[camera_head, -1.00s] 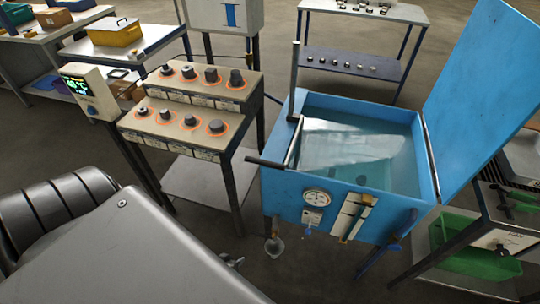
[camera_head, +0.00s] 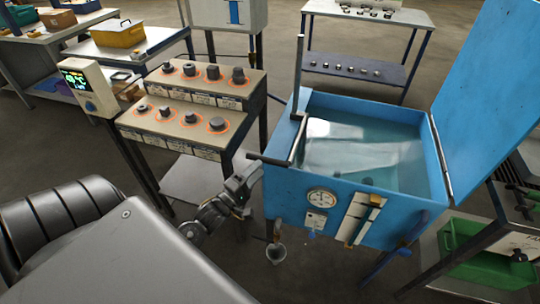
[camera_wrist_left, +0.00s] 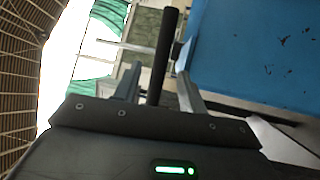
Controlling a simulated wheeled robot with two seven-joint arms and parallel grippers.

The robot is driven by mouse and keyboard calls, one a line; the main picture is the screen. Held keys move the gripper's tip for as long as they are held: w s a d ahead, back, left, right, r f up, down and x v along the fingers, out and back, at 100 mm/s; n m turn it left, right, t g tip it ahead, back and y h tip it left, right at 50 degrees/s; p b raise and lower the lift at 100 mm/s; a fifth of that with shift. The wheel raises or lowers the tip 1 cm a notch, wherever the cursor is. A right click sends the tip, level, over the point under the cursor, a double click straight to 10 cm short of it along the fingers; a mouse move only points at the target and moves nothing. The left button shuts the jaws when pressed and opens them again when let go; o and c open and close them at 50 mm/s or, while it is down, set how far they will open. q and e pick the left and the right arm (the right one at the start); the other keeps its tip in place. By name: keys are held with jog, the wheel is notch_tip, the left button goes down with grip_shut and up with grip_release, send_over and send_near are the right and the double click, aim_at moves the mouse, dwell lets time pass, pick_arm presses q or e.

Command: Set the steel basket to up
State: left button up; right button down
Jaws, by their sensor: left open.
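A blue tank (camera_head: 290,193) holds clear water, and its lid (camera_head: 490,90) stands open. A lever with a black grip (camera_head: 268,159) sticks out from the tank's left front corner, beside a tall metal post (camera_head: 299,72). The steel basket cannot be made out clearly; the water and its reflections hide the inside. My left gripper (camera_head: 250,178) is at the tank's left side, just below the black grip. In the left wrist view the gripper (camera_wrist_left: 160,82) is open, with the black grip (camera_wrist_left: 165,50) between its fingers, not clamped. My right gripper is not in view.
A stepped rack of dark knob-like parts (camera_head: 190,110) stands left of the tank, with a small display box (camera_head: 88,88) beside it. A gauge (camera_head: 321,199) is on the tank's front. A green bin (camera_head: 480,250) is at the lower right.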

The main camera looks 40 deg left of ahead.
pick_arm(q)
jog(key=p+x, duration=0.1)
jog(key=x, duration=0.6)
jog(key=shift+w+f, duration=0.1)
jog(key=shift+w, duration=0.15)
jog(key=shift+c, duration=0.2)
